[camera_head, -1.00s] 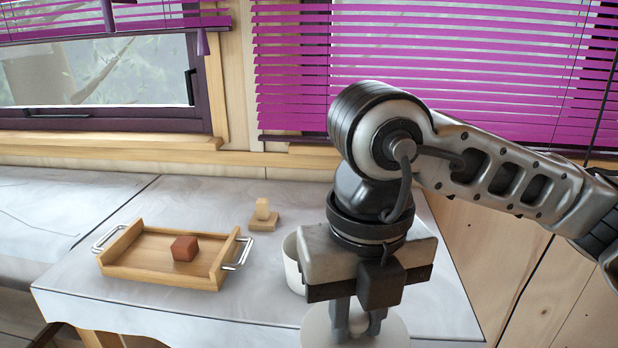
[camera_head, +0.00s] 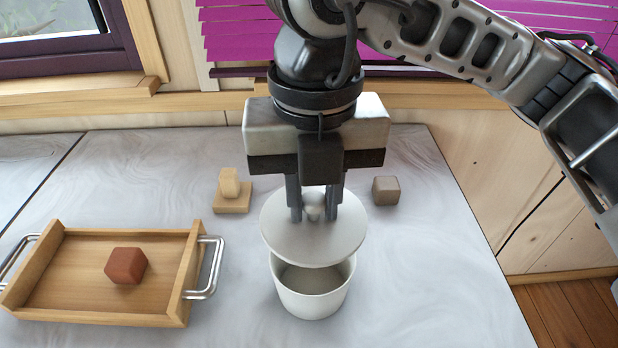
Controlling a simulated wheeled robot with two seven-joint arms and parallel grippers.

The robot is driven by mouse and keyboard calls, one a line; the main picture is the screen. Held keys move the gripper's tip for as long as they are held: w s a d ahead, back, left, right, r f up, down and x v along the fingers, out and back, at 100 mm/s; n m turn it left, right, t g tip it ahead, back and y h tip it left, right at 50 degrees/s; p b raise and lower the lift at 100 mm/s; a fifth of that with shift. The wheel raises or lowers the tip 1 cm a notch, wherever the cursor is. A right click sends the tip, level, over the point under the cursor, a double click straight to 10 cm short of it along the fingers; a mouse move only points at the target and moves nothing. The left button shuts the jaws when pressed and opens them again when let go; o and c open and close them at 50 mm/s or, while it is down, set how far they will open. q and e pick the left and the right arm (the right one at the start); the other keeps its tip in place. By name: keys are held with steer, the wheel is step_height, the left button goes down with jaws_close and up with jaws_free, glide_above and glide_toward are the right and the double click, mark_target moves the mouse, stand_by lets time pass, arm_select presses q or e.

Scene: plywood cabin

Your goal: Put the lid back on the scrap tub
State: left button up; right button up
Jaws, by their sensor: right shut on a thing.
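The scrap tub (camera_head: 312,300) is a round, pale, open-topped tub standing on the grey marbled table. The lid (camera_head: 313,245) is a pale round disc with a small knob (camera_head: 314,207) on top. My right gripper (camera_head: 314,213) is shut on the knob and holds the lid above the tub, over its rear part. The lid appears slightly tilted and set back, so the front of the tub's opening shows below it. The lid hides the rear of the rim. My left gripper is not in view.
A wooden tray (camera_head: 190,270) with metal handles stands at the left and holds a red-brown block (camera_head: 126,265). A small wooden piece on a square base (camera_head: 232,198) stands behind the tub to the left. A grey-brown cube (camera_head: 386,190) sits behind right. Table right of the tub is clear.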

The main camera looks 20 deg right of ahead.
mark_target(314, 217)
steer(key=shift+f+b, duration=0.35)
steer(key=shift+f, duration=0.5)
step_height(314, 217, down, 3)
steer(key=shift+r+b, duration=0.1)
steer(key=shift+b, duration=0.85)
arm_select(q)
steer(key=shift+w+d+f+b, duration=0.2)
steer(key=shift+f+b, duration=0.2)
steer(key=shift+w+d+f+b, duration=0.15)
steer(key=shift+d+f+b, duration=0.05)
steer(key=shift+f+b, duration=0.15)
arm_select(e)
steer(key=shift+f, duration=0.65)
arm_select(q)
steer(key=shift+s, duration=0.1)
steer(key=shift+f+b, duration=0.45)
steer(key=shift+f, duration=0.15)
arm_select(e)
steer(key=shift+f, duration=0.1)
arm_select(q)
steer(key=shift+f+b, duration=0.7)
steer(key=shift+b, duration=0.8)
arm_select(e)
steer(key=shift+w+f, duration=0.1)
steer(key=shift+f, duration=0.45)
